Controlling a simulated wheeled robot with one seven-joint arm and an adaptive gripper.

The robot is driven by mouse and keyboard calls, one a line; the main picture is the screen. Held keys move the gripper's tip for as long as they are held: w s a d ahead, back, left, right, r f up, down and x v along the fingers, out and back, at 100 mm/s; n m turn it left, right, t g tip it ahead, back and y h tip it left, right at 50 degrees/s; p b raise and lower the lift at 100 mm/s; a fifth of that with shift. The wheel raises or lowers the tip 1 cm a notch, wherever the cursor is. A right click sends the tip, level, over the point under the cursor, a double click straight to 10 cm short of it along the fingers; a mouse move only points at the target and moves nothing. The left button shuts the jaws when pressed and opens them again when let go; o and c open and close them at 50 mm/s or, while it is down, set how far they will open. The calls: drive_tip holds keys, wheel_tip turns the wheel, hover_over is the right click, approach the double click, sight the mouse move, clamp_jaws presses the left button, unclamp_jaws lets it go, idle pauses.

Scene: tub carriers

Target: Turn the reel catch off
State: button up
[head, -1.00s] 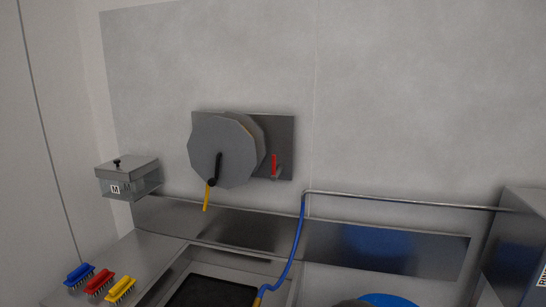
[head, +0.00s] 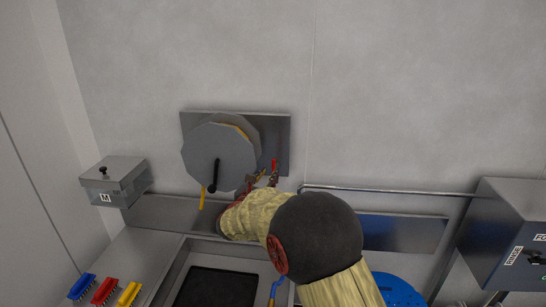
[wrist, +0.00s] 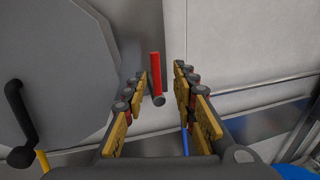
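The reel catch (head: 275,163) is a small red lever on the grey wall plate, right of the reel (head: 215,155). In the wrist view the red lever (wrist: 155,72) stands nearly upright, with a dark round end below it. My gripper (head: 263,177) is at the catch's lower end in the head view, partly hiding it. In the wrist view my gripper (wrist: 160,78) is open, with one finger on each side of the lever. Gaps show on both sides, and I see no contact. The reel's black crank (wrist: 20,125) is at the left of the wrist view.
A yellow hose end (head: 202,197) hangs under the reel. A steel pipe (head: 400,190) runs along the wall at right. A lidded box (head: 116,182) is at left, above blue, red and yellow brushes (head: 104,291). A steel cabinet (head: 510,235) stands at right.

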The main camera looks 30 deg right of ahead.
sight(273, 165)
drive_tip(key=shift+w+d+n+t, duration=0.2)
drive_tip(key=shift+w+n+t, duration=0.1)
drive_tip(key=shift+w, duration=0.4)
drive_tip(key=p+x, duration=0.1)
drive_tip(key=x, duration=0.5)
drive_tip(key=shift+w+d, duration=0.25)
drive_tip(key=shift+d, duration=0.05)
drive_tip(key=shift+c, duration=1.3)
drive_tip(key=c, duration=0.4)
clamp_jaws()
